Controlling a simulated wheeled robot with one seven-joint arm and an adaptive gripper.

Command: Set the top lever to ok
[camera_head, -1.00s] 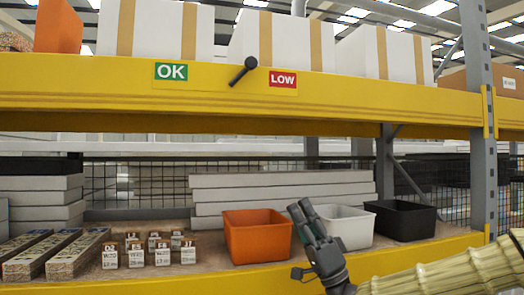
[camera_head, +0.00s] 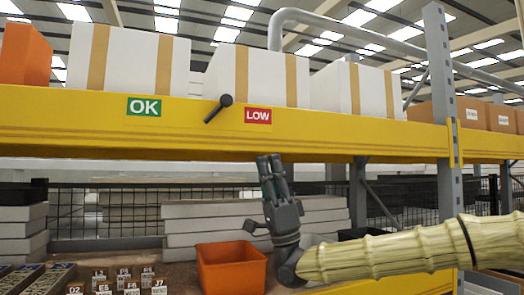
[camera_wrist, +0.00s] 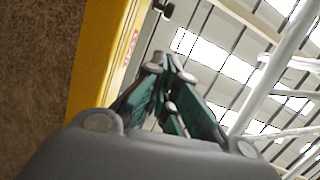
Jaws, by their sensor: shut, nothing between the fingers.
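In the wrist view my gripper (camera_wrist: 168,66) points up along the yellow beam (camera_wrist: 100,60), and a dark knob, apparently the lever (camera_wrist: 164,8), shows beyond the fingertips at the top.
White boxes (camera_head: 258,75) with tan strips stand on the upper shelf. Below are an orange bin (camera_head: 231,268), stacked grey boards (camera_head: 200,228) and several small labelled blocks (camera_head: 130,278). A grey upright (camera_head: 442,110) stands at the right. Space in front of the beam is free.

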